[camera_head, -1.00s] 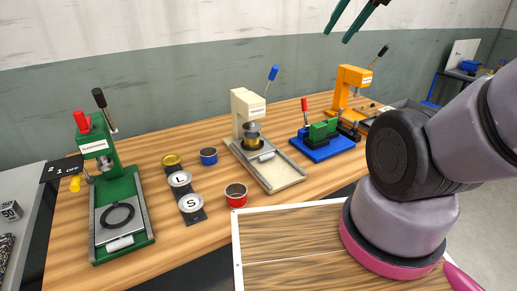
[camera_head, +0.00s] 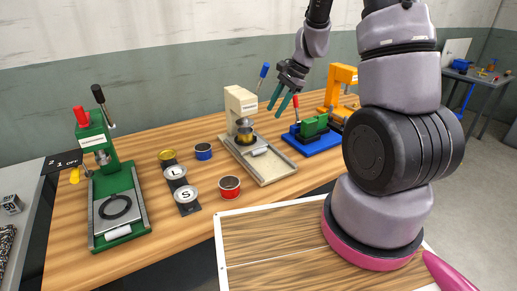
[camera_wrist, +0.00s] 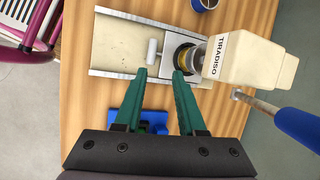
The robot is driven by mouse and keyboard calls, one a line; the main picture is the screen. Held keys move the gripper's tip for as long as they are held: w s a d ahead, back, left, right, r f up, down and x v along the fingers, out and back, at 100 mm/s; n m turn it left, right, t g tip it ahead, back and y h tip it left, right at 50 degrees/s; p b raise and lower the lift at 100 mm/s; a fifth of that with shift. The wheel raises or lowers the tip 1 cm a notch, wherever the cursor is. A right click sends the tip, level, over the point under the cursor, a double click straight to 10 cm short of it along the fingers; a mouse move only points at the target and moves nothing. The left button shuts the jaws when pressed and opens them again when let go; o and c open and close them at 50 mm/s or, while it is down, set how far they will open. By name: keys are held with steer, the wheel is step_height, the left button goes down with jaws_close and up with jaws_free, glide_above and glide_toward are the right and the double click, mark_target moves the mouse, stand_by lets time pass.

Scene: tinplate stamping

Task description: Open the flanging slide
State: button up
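The cream press (camera_head: 240,102) stands mid-bench with its blue-tipped lever raised. In the wrist view its label (camera_wrist: 216,55) reads roughly "TIRADISO". Its grey slide plate with a white handle roller (camera_wrist: 152,52) sits near the column, and a gold-coloured tin (camera_wrist: 188,55) is under the press head. No label naming a flanging slide can be read. My gripper (camera_head: 280,105) is open and empty, above and apart from the bench, between the cream press and the blue fixture in the picture. In the wrist view its green fingers (camera_wrist: 160,76) point toward the roller without visibly touching it.
A green press (camera_head: 117,190) stands left, a blue fixture with a green block (camera_head: 313,128) and an orange press (camera_head: 340,85) stand right. Loose tins, including a blue one (camera_head: 204,152) and a red one (camera_head: 229,188), stand between the green and cream presses. The upright lever (camera_wrist: 295,125) is near my gripper.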

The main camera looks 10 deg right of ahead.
steer(key=m, duration=0.1)
glide_toward(260, 149)
steer(key=shift+g, duration=0.3)
steer(key=x, duration=0.8)
steer(key=shift+w+f, duration=0.35)
jaws_close()
stand_by(0.7)
